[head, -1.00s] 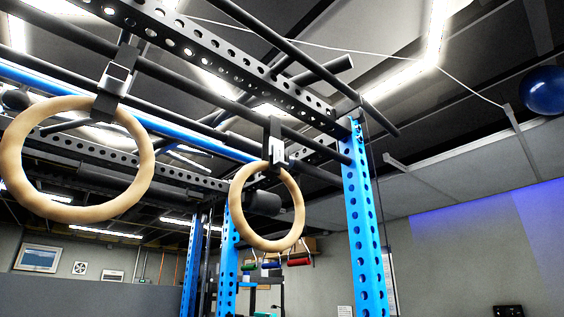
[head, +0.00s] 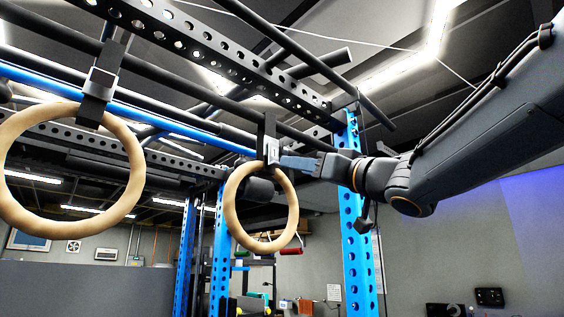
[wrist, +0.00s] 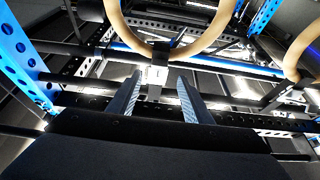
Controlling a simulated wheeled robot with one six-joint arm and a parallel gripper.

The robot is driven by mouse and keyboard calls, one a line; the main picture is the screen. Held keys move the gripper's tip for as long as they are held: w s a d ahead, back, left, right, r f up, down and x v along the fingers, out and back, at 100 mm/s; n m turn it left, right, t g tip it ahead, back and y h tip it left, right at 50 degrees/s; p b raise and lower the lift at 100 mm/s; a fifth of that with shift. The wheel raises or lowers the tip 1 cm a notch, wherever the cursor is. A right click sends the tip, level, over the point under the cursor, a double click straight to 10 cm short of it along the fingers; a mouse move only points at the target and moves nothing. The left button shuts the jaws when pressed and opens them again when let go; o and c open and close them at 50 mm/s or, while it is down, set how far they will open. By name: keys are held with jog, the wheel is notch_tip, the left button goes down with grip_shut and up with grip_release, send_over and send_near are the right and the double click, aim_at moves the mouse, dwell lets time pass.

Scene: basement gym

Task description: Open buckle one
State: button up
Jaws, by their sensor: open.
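Two wooden gym rings hang from black straps with metal buckles. The right ring (head: 260,208) has its buckle (head: 271,151) just above it; the left ring (head: 68,168) has a larger-looking buckle (head: 99,84). I cannot tell from any marking which is buckle one. My gripper (head: 286,162) reaches in from the right, its tips beside the right buckle. In the wrist view my gripper (wrist: 159,80) is open, with two separate fingers. The bright buckle (wrist: 156,75) shows between the fingertips, below its ring (wrist: 170,48). Whether the fingers touch it I cannot tell.
A blue perforated upright (head: 355,220) stands behind my arm. Black bars and a perforated beam (head: 215,50) run overhead, close to the straps. A blue bar (head: 150,115) passes behind the rings.

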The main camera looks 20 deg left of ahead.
aim_at(276, 154)
jog(key=p+x, duration=0.3)
jog(key=x, duration=0.4)
jog(key=shift+w+a, duration=0.2)
jog(key=shift+c, duration=0.4)
jog(key=c, duration=1)
